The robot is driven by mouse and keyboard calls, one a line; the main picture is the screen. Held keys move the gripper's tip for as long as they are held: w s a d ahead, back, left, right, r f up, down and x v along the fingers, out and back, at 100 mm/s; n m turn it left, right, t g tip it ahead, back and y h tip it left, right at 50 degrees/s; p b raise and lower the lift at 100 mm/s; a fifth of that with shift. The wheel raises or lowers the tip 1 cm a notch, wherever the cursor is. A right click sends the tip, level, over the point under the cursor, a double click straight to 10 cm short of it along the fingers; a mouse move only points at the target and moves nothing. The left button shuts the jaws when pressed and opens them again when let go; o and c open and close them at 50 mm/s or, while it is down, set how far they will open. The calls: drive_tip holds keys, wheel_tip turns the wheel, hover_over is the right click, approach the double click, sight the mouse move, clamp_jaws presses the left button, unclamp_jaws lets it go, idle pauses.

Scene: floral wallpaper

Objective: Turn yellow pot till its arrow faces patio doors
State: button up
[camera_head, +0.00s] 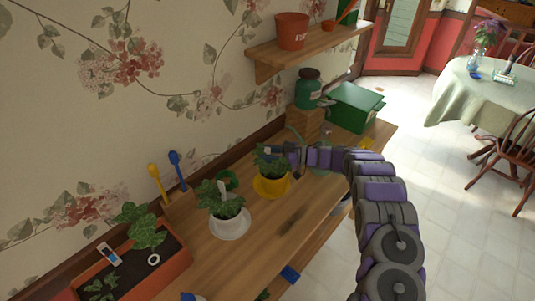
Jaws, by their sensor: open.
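The yellow pot (272,188) stands upright on a yellow saucer on the wooden bench, with a leafy green plant (268,158) in it. No arrow on the pot can be made out in this view. My arm reaches in from the lower right, and my gripper (284,150) is open at the right side of the plant, just above the pot's rim. Whether the fingers touch the plant or pot cannot be told. The patio doors cannot be surely identified; a glazed door (402,22) shows at the back right.
A white pot (229,228) with a plant stands just left of the yellow pot. A terracotta planter (178,262) is at the lower left. A green jar (308,88) and a green box (353,107) stand behind. A shelf (312,45) overhangs the bench's far end.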

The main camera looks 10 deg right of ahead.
drive_tip(key=p+v, duration=0.2)
drive_tip(key=v, duration=1.5)
drive_tip(key=shift+d, duration=0.25)
drive_tip(key=shift+c, duration=0.4)
